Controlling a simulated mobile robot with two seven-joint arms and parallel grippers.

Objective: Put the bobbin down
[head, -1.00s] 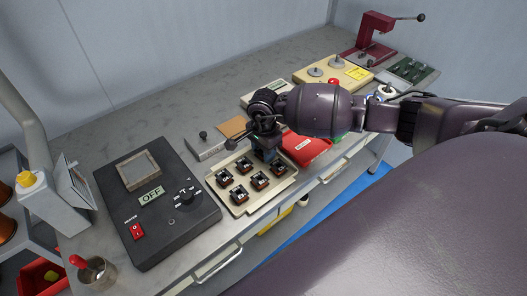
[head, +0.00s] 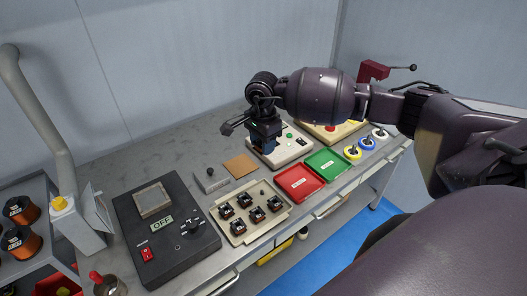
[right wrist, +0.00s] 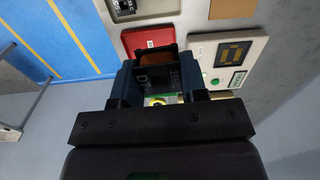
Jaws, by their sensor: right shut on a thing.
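My right gripper (head: 265,148) is shut on a dark bobbin (right wrist: 158,76), which shows between the fingers in the right wrist view. In the head view the held bobbin is mostly hidden by the fingers. The gripper is over or just in front of a beige instrument (head: 296,147) with a green button. I cannot tell whether the bobbin touches anything beneath it. Several black and copper bobbins (head: 257,215) sit in a beige tray (head: 238,240), whose far right place is empty. My left gripper is not in view.
A red tray (head: 300,183) and a green tray (head: 326,164) lie right of the bobbin tray. A brown pad (head: 240,166), a small grey block (head: 211,181) and a black unit reading OFF (head: 165,245) are to the left. The back of the grey bench is clear.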

